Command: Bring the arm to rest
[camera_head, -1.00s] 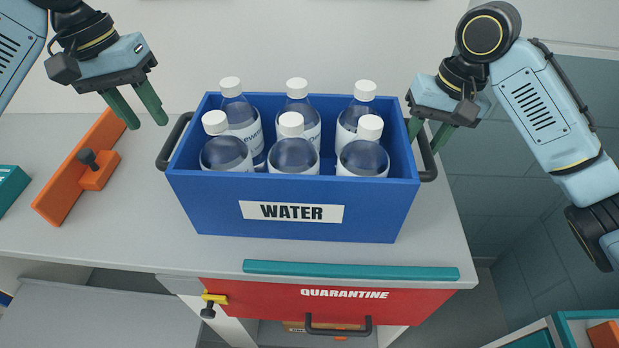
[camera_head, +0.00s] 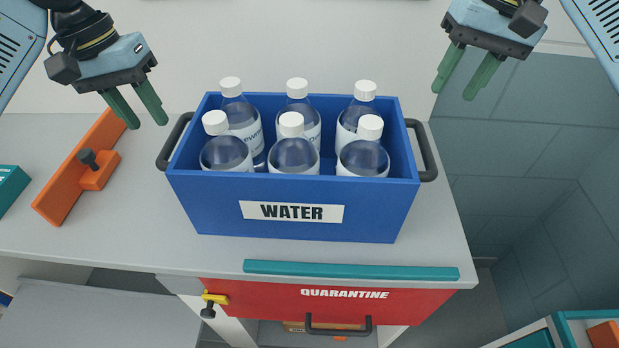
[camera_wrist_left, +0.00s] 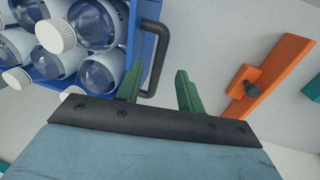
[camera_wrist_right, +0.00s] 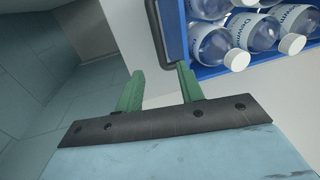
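My left gripper (camera_head: 134,106) is open and empty in the head view, up and left of the blue crate's left handle. Its two green fingers stand apart, and they also show in the left wrist view (camera_wrist_left: 158,86). My right gripper (camera_head: 454,84) is open and empty, raised above and right of the crate's right handle. Its fingers stand apart in the right wrist view (camera_wrist_right: 160,84), clear of the handle. The blue crate (camera_head: 205,205) labelled WATER stands upright on the counter and holds several white-capped bottles (camera_head: 291,150).
The grey counter (camera_head: 90,225) carries an orange bracket (camera_head: 70,185) with a black knob at left and a teal strip (camera_head: 350,271) at the front. A red QUARANTINE drawer (camera_head: 330,302) is below. Open floor lies right of the counter.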

